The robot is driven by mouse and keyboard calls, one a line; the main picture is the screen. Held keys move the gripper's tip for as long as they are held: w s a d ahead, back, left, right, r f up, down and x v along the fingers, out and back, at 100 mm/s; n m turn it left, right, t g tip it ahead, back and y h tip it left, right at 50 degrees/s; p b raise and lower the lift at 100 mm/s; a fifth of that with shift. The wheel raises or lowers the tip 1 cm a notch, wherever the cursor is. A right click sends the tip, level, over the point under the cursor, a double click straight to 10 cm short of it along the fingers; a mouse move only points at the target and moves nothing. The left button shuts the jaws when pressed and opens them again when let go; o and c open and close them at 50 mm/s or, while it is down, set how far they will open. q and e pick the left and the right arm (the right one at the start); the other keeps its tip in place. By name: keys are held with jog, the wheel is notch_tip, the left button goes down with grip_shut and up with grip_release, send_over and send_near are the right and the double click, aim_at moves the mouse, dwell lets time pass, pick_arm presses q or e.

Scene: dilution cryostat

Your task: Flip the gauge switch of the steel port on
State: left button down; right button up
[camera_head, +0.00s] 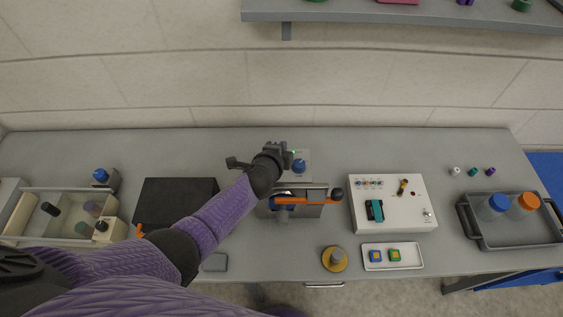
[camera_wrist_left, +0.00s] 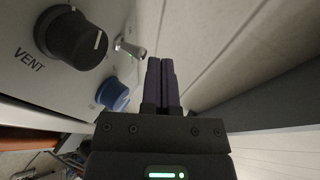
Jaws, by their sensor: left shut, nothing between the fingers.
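My left gripper (camera_head: 285,155) reaches over the back of the bench to a small pale panel (camera_head: 304,157) with a blue knob (camera_head: 299,166). In the left wrist view its two dark fingers (camera_wrist_left: 161,85) are shut together and empty. A metal toggle switch (camera_wrist_left: 129,48) stands out from the pale panel just left of the fingertips; contact cannot be told. A black knob (camera_wrist_left: 72,38) marked VENT is left of the toggle, and the blue knob (camera_wrist_left: 113,94) is below it. The toggle is hidden by the gripper in the head view, and no gauge or steel label is readable.
An orange-handled lever (camera_head: 305,201) lies in front of the panel. A white instrument box (camera_head: 410,218) stands to its right. A grey tray with bottles (camera_head: 510,241) is at the far right. A shelf (camera_head: 400,17) overhangs the back wall.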

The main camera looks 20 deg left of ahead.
pick_arm(q)
jog(key=shift+r, duration=0.1)
pick_arm(e)
jog(key=shift+r, duration=0.1)
dwell(0.3)
pick_arm(q)
jog(key=shift+r+p, duration=0.75)
jog(key=shift+p, duration=0.1)
pick_arm(e)
jog(key=shift+r, duration=0.75)
